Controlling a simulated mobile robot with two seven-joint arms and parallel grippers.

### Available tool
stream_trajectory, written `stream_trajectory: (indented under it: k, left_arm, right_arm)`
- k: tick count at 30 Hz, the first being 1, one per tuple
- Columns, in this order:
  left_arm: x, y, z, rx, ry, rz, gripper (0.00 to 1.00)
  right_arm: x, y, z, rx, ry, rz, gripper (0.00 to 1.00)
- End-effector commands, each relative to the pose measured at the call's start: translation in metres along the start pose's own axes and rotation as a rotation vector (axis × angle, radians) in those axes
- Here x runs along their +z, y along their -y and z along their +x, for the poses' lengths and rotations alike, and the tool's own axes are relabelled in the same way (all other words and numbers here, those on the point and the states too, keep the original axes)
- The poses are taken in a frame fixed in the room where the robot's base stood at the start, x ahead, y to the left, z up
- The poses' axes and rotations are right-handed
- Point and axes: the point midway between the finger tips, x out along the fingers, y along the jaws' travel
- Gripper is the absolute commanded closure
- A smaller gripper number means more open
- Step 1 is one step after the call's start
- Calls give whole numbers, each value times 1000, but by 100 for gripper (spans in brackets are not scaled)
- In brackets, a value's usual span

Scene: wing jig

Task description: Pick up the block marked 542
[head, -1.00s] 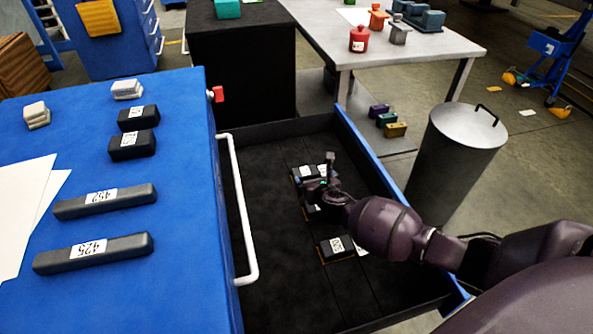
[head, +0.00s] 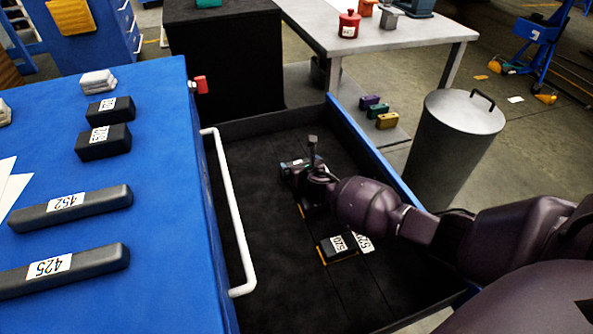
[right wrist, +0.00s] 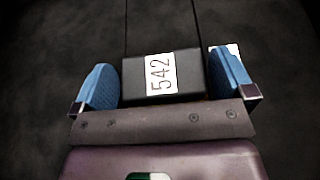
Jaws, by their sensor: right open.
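The block marked 542 (right wrist: 160,76) is dark with a white label. In the right wrist view it lies between the two blue fingers of my right gripper (right wrist: 163,82), with a gap to the left finger and its right end close to the right finger. The fingers are open. In the head view the right gripper (head: 300,178) is low over the drawer and hides most of what lies under it. A labelled block shows in part beside it, its number unreadable there. My left gripper is not in view.
The open black drawer (head: 250,140) has a white handle (head: 232,220) and raised walls. Another labelled dark block (head: 337,247) lies nearer in it, with a white label beside it. Blocks 452 (head: 68,207) and 425 (head: 60,270) lie on the blue top.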

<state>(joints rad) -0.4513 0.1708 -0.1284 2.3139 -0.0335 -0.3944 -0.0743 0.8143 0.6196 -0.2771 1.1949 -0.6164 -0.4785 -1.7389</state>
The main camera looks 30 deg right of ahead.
Motion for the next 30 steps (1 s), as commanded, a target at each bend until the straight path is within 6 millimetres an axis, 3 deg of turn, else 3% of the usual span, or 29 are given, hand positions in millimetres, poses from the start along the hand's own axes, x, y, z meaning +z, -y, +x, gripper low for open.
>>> stream_trajectory:
  k: [4,13,23,30]
  left_arm:
    - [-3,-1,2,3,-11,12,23]
    - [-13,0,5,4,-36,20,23]
    - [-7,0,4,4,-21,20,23]
    - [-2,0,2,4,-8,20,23]
  right_arm:
    - [-4,0,13,0,-3,0,0]
    - [2,0,15,1,2,1,0]
    - [1,0,14,0,1,1,51]
    - [3,0,14,1,3,1,53]
